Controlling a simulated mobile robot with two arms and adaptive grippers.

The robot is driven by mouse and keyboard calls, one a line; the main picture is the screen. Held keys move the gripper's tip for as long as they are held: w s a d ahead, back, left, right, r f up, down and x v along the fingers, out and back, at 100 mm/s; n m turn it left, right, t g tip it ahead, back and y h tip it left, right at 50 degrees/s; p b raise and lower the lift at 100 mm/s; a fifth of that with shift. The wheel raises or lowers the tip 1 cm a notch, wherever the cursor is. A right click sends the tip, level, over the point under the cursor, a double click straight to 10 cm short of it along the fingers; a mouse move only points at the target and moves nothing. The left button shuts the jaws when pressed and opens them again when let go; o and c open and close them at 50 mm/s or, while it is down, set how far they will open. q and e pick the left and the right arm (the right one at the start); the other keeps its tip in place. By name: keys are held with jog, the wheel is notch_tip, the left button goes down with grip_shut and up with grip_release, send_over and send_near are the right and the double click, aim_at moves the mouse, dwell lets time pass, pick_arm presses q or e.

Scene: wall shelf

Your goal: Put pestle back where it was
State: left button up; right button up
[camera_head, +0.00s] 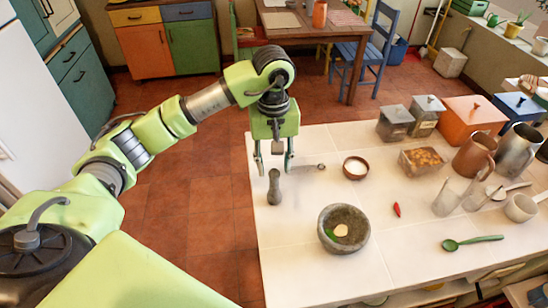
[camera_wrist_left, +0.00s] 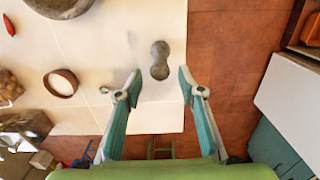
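The grey stone pestle (camera_head: 274,187) is on the pale tabletop near its left edge and appears to stand upright. It also shows in the left wrist view (camera_wrist_left: 160,60), ahead of and between the fingertips. The grey stone mortar (camera_head: 343,228) stands to its right and nearer the front, with a green piece and a pale piece inside. Part of the mortar (camera_wrist_left: 60,6) shows at the top of the wrist view. My left gripper (camera_head: 274,164) points down, open and empty, just behind the pestle in the head view. My right gripper is not in view.
A red chili (camera_head: 396,209), a green spoon (camera_head: 472,242), jugs and boxes are farther right. The tabletop (camera_head: 300,255) between pestle and mortar is clear.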

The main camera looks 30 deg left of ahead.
pick_arm(q)
jog(key=shift+r+b, duration=0.4)
jog(key=shift+r, duration=1.8)
